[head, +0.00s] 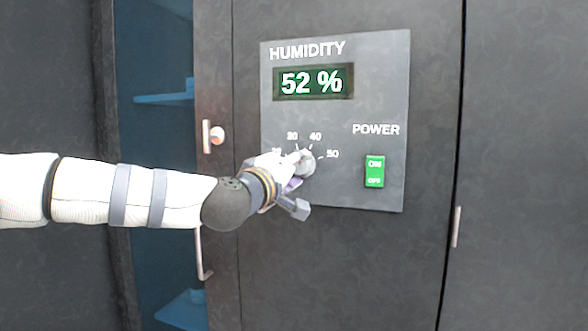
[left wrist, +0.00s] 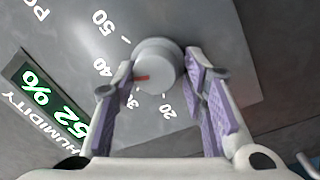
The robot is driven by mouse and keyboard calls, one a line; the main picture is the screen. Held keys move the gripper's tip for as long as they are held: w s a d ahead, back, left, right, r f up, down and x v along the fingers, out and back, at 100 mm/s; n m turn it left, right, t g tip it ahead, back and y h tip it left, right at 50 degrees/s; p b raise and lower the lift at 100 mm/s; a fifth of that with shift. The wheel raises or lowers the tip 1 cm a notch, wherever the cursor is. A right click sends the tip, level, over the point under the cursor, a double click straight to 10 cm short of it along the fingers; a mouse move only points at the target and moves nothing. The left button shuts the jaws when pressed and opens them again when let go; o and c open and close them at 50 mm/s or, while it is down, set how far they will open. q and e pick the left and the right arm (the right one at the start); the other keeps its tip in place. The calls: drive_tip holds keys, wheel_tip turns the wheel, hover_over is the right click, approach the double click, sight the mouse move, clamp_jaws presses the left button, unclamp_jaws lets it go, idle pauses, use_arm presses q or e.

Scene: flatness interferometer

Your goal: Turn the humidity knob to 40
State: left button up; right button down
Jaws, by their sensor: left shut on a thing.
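The humidity knob (head: 306,163) is a round grey knob on the grey control panel (head: 390,90). It also shows in the left wrist view (left wrist: 158,62), with a red mark on its face pointing between the 30 and 40 labels. The display (head: 313,82) above it reads 52 %. My left gripper (head: 294,164) is at the knob, shut on it, with one purple-padded finger on each side in the left wrist view. In the head view the gripper hides part of the dial's left side. My right gripper is not in view.
A green power switch (head: 375,171) marked ON and OFF sits right of the knob. Door handles (head: 206,136) and (head: 456,227) stick out from the dark cabinet. A blue glass pane (head: 160,150) with shelves is behind my left arm. The space before the right door is clear.

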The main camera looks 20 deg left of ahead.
use_arm(q)
drive_tip(key=shift+d+r, duration=0.15)
drive_tip(key=shift+r, duration=0.3)
drive_tip(key=o, duration=1)
drive_tip(key=shift+o, duration=0.2)
drive_tip(key=shift+d+f, duration=0.1)
drive_tip(key=shift+d, duration=0.05)
drive_tip(key=shift+f, duration=0.15)
drive_tip(key=shift+s+a, duration=0.2)
drive_tip(key=shift+s, duration=0.2)
drive_tip(key=s+a, duration=0.1)
drive_tip(key=s, duration=1)
drive_tip(key=shift+f, duration=0.45)
drive_tip(key=shift+a, duration=0.1)
